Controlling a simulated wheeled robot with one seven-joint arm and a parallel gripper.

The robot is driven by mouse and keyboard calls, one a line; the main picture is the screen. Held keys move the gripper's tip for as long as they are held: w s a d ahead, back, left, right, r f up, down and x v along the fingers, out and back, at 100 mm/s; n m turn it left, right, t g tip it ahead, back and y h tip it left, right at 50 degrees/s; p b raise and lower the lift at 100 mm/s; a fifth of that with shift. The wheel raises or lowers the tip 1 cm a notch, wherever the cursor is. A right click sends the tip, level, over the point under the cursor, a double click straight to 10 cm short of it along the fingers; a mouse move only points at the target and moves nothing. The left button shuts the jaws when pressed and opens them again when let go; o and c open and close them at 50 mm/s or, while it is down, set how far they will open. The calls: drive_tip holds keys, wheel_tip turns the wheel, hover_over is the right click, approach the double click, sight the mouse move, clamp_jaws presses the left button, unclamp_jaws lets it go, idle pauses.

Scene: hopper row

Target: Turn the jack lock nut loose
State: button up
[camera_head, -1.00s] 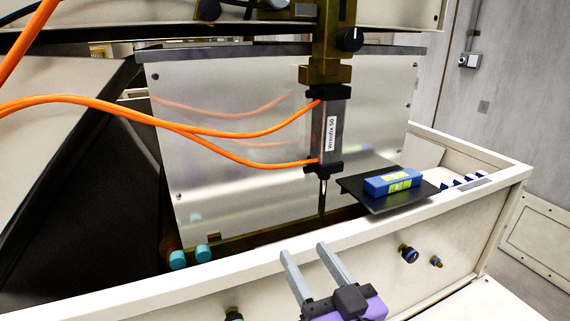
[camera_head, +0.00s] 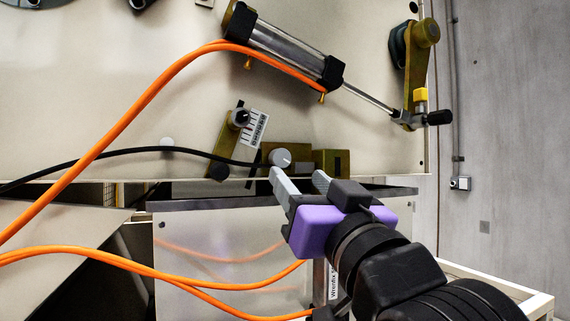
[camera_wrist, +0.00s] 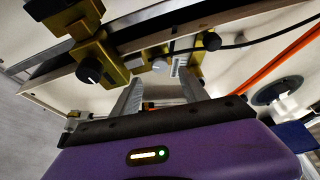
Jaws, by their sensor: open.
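No label marks the jack lock nut, so I cannot tell which part it is. A black knob (camera_wrist: 90,70) with a white line sits on a brass bracket (camera_wrist: 108,62) left of my fingers in the wrist view; my gripper seems to hide it in the head view. A pale round knob (camera_head: 280,157) sits on a brass block (camera_head: 330,163); it also shows in the wrist view (camera_wrist: 160,65). My gripper (camera_head: 297,173) is open and empty. In the head view its fingertips overlap the area just below the pale knob. Contact cannot be judged.
A cylinder (camera_head: 290,45) with an orange hose (camera_head: 150,95) slopes across the panel above. A black cable (camera_head: 130,152) runs to the pale knob area. A small dial (camera_head: 241,115) with a scale plate (camera_head: 254,127) sits left. A metal sheet (camera_head: 220,235) hangs below.

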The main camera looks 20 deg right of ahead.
sight(282, 160)
drive_tip(key=p+x, duration=0.2)
drive_tip(key=x, duration=0.5)
drive_tip(key=shift+w+r, duration=0.15)
clamp_jaws()
